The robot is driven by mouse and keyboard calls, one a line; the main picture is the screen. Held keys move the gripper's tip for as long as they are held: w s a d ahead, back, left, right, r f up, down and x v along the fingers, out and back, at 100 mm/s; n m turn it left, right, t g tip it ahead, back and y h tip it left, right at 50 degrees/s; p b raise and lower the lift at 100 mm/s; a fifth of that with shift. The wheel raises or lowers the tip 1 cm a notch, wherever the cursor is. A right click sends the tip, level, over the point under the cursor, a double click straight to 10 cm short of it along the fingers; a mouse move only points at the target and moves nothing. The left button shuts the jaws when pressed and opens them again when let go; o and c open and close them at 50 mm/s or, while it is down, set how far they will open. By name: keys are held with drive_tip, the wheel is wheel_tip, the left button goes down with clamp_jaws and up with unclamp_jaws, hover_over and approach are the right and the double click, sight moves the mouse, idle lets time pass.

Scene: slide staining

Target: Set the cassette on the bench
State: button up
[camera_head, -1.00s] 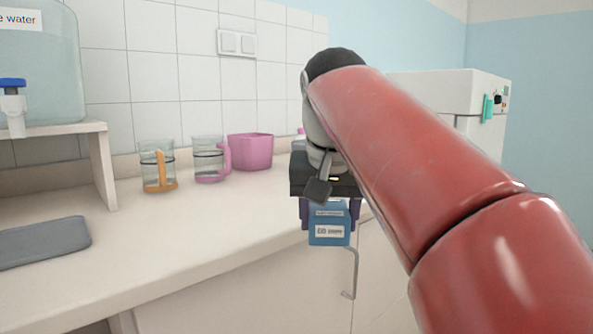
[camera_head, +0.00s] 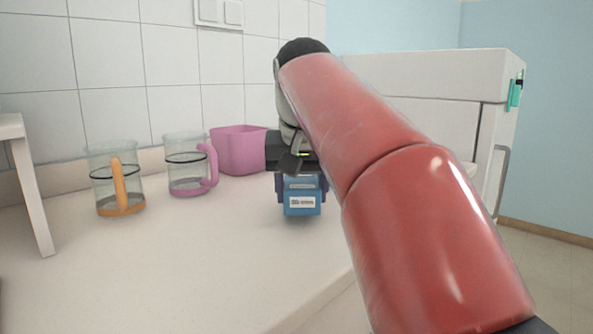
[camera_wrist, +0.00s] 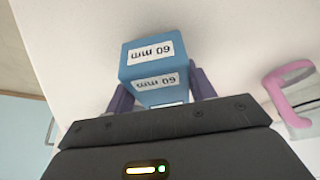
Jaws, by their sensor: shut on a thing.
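The cassette (camera_head: 302,198) is a blue block with white labels. My gripper (camera_head: 302,186) is shut on it, with a purple finger on each side. In the head view the cassette appears in front of the white bench top (camera_head: 190,265), near the bench's right part; I cannot tell whether it touches the surface. In the wrist view the cassette (camera_wrist: 153,65) sits between the purple fingers, its labels reading "60 mm" upside down, with the pale bench top beyond it. My red arm hides part of the bench's right side.
A pink tub (camera_head: 238,150), a jug with a pink handle (camera_head: 188,170) and a jug with an orange handle (camera_head: 117,180) stand along the wall. A white shelf leg (camera_head: 33,200) is at left. A white cabinet (camera_head: 440,85) stands right. The bench's front middle is clear.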

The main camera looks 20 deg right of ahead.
drive_tip(key=w+d, duration=0.1)
drive_tip(key=w, duration=0.2)
drive_tip(key=w+d+p, duration=0.1)
drive_tip(key=w+d, duration=0.1)
drive_tip(key=w, duration=0.1)
drive_tip(key=w+d+p, duration=0.1)
drive_tip(key=w, duration=0.3)
drive_tip(key=shift+d+r, duration=0.1)
drive_tip(key=shift+d, duration=0.05)
drive_tip(key=shift+w+d+p, duration=0.25)
drive_tip(key=shift+w+p, duration=0.1)
drive_tip(key=shift+w, duration=0.25)
drive_tip(key=shift+w+d+p, duration=0.2)
drive_tip(key=shift+w+p, duration=0.1)
drive_tip(key=shift+w, duration=0.25)
drive_tip(key=shift+f, duration=0.85)
drive_tip(key=shift+f, duration=0.1)
drive_tip(key=o, duration=1.1)
